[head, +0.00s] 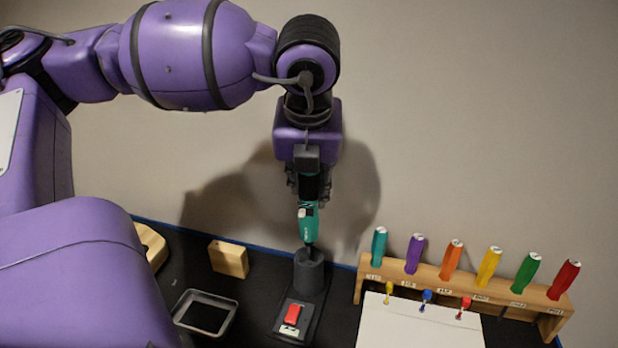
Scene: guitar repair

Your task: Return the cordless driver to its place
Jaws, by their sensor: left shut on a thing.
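The cordless driver (308,223) is teal and black and points tip down. My left gripper (308,193) is shut on its upper part. The driver hangs upright just above a dark round holder (309,272), and its narrow tip is at or just over the holder's top; I cannot tell whether it has entered. My right gripper is not in view.
A wooden rack (430,279) with several coloured screwdrivers stands close on the right, behind a white sheet (415,325). A wooden block (229,259) and a grey-rimmed tray (228,316) lie to the left. Dark bench surface shows between them.

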